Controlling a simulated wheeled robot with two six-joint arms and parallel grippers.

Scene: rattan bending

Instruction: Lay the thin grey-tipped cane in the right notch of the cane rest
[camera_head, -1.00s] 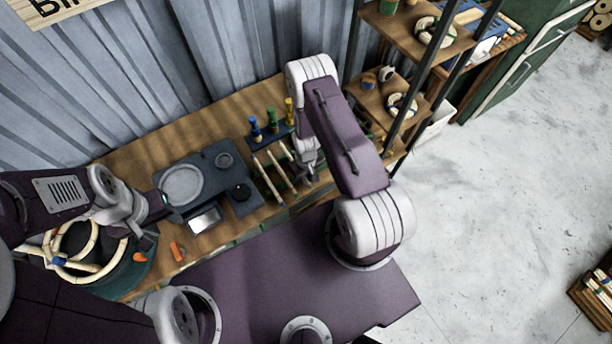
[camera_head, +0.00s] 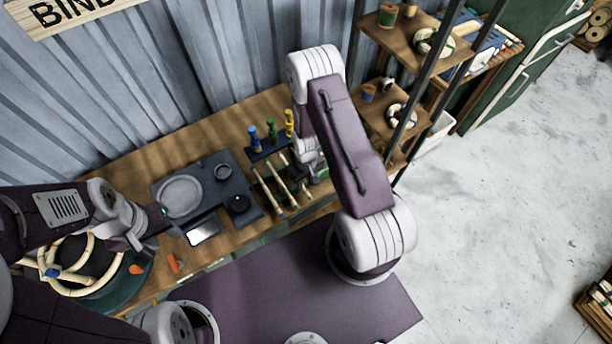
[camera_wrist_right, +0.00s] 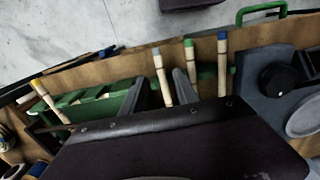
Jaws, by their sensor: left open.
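The grey-tipped cane (camera_wrist_right: 157,58) shows in the right wrist view, between the two fingers of my right gripper (camera_wrist_right: 161,88); I see gaps on both sides of it. A green-tipped cane (camera_wrist_right: 190,50) and a blue-tipped cane (camera_wrist_right: 222,48) lie beside it, with green supports between them. In the head view, canes (camera_head: 282,182) lie across the bench, just left of my right gripper (camera_head: 312,176), which the arm partly hides. The notches of the cane rest cannot be made out. My left gripper (camera_head: 152,222) is open and empty, left of the dark blue tray.
The dark blue tray (camera_head: 212,163) with a round plate stands left of the canes. Blue, green and yellow bottles (camera_head: 271,131) stand behind them. Shelves (camera_head: 400,120) stand at right.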

